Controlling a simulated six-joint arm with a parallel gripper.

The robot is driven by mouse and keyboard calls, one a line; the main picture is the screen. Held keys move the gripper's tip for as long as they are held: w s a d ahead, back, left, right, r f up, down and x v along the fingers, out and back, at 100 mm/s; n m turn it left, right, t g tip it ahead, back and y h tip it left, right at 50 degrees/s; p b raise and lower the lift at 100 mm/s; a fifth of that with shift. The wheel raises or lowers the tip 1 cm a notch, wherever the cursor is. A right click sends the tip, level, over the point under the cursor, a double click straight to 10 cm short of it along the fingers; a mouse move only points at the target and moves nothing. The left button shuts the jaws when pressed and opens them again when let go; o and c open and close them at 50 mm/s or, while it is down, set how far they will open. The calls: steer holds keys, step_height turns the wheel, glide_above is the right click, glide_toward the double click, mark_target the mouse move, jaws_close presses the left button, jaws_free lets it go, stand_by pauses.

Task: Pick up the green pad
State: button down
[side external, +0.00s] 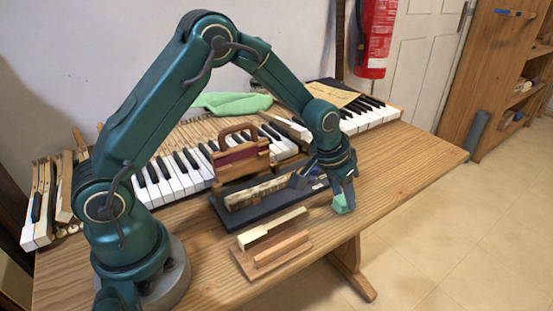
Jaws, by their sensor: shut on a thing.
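The green pad (341,204) is a small light-green block near the front edge of the wooden table, right of the dark tray. My gripper (343,195) points down and is shut on the pad. The fingers hide part of the pad's upper portion. Whether the pad touches the tabletop or hangs just above it, I cannot tell.
A dark tray (223,213) with a key piece stands left of my gripper. A wooden block set (272,250) lies in front of it. A wooden caddy (240,158), piano keys (165,178) and a green cloth (232,103) are behind. The table's right end (425,150) is clear.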

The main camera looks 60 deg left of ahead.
mark_target(338, 197)
steer(key=shift+r, duration=0.5)
steer(key=r, duration=0.2)
steer(key=a+r, duration=0.1)
steer(key=shift+s+r, duration=0.15)
steer(key=shift+r, duration=0.25)
steer(key=s+a+r, duration=0.4)
steer(key=a+r, duration=0.2)
steer(key=a, duration=0.3)
steer(key=shift+s+a, duration=0.2)
steer(key=shift+a, duration=0.2)
steer(key=shift+r, duration=0.1)
steer(key=c, duration=1)
jaws_free()
jaws_close()
steer(key=shift+d, duration=0.1)
